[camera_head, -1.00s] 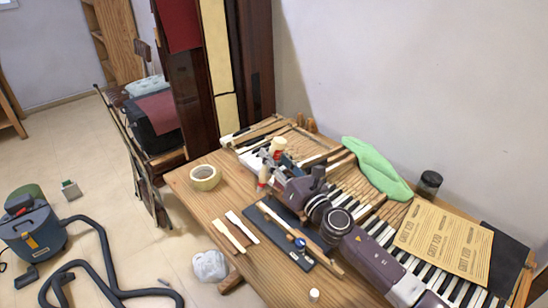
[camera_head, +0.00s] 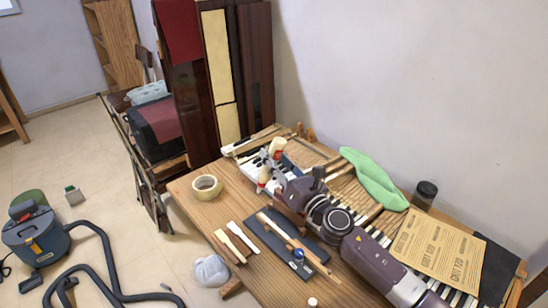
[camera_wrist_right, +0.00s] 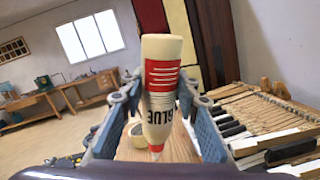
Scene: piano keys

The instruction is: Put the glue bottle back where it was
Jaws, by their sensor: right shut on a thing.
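The glue bottle (camera_head: 277,148) is cream with a red label. It is held nozzle down, above the far left part of the workbench (camera_head: 213,215). In the right wrist view the bottle (camera_wrist_right: 160,92) stands between the two blue-grey finger pads, with its lettering upside down and its tip at the bottom. My right gripper (camera_head: 268,168) is shut on it. In the head view the gripper hides part of the bottle and the keys behind. My left gripper is not in view.
A masking tape roll (camera_head: 207,187) sits left of the gripper. Loose key pieces (camera_head: 236,242) and a dark board (camera_head: 270,232) lie in front. The piano keyboard (camera_head: 372,232), green cloth (camera_head: 374,180), dark jar (camera_head: 425,192) and sandpaper (camera_head: 437,250) are behind and right.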

